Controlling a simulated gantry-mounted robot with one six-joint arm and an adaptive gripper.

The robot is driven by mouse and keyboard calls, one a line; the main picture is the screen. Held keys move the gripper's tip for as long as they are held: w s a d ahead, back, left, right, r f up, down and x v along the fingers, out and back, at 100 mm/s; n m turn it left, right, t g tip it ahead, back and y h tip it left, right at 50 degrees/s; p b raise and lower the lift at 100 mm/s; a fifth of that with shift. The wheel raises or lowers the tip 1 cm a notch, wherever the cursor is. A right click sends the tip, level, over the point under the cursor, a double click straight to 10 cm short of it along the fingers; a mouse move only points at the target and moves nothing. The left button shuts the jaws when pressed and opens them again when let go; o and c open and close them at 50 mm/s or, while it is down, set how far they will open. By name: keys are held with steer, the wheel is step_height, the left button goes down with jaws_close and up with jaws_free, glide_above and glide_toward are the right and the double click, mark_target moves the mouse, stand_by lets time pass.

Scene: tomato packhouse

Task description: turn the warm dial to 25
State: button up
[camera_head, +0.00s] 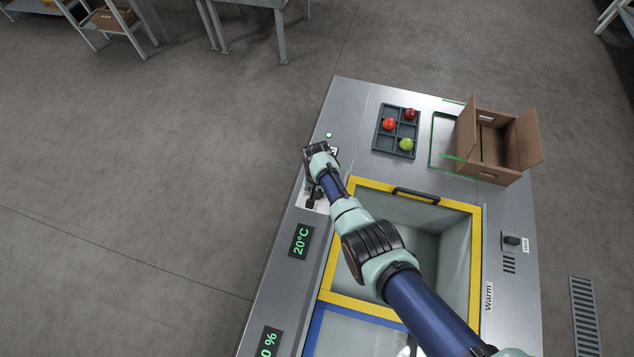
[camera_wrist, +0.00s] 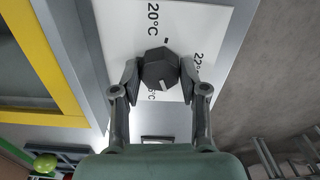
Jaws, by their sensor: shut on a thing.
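The dial (camera_wrist: 160,68) is a dark faceted knob on a white plate (camera_wrist: 205,25) with temperature marks. In the wrist view its white pointer line points down and slightly right, near a mark partly hidden by the knob and ending in "5°C". The "20°C" mark is above the knob and a "22" mark is to its right. My gripper (camera_wrist: 159,80) is shut on the dial, one finger on each side. In the head view my gripper (camera_head: 312,196) is over the white plate and hides the dial. The nearby display (camera_head: 300,241) reads 20°C.
A yellow-framed bin (camera_head: 425,235) with a black handle lies right of the plate. Behind it stand a grey tray (camera_head: 386,140) with several tomatoes and an open cardboard box (camera_head: 487,165).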

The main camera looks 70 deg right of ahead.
mark_target(317, 192)
steer(key=shift+m, duration=1.1)
steer(key=o, duration=1.1)
steer(key=shift+o, duration=0.2)
step_height(317, 192, up, 12)
